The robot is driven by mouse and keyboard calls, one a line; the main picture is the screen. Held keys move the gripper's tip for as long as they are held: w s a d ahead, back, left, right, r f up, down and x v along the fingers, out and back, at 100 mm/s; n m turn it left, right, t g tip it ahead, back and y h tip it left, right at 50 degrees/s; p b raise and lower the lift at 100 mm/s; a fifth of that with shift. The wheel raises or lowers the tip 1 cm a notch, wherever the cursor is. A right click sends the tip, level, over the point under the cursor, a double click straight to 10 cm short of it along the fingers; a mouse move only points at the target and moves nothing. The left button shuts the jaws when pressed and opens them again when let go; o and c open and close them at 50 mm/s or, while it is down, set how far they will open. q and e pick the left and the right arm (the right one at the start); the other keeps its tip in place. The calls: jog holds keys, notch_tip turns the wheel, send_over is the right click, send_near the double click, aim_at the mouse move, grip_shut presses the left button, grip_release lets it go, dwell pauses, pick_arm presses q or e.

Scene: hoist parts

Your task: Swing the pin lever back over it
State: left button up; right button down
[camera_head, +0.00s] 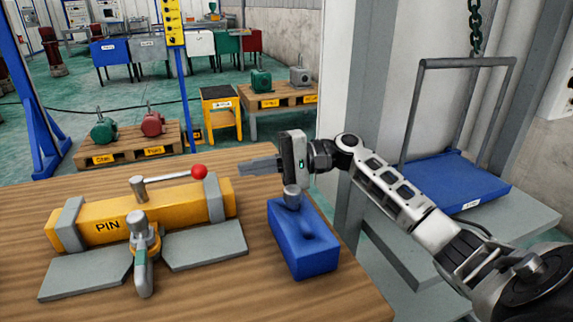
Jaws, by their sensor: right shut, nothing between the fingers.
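The yellow beam (178,208), labelled PIN, lies on the wooden table at the left, with grey brackets and plates around it. The pin lever (165,178) is a grey rod with a red ball knob (199,171). It lies along the beam's far top edge, knob to the right. A grey fitting (140,245) with a rounded end sits at the beam's front middle. My right gripper (243,167) is shut and empty, pointing left, to the right of the red knob and apart from it. My left gripper is out of view.
A blue block (312,258) with a hollow in its top stands below my right gripper, with a grey round piece (291,196) at its far end. A blue platform (455,183) with a grey frame is at the right. Pallets with motors (127,146) stand beyond the table.

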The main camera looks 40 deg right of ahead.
jog(key=v, duration=0.7)
jog(key=shift+d+b, duration=0.35)
jog(key=shift+b, duration=0.05)
jog(key=shift+s, duration=0.1)
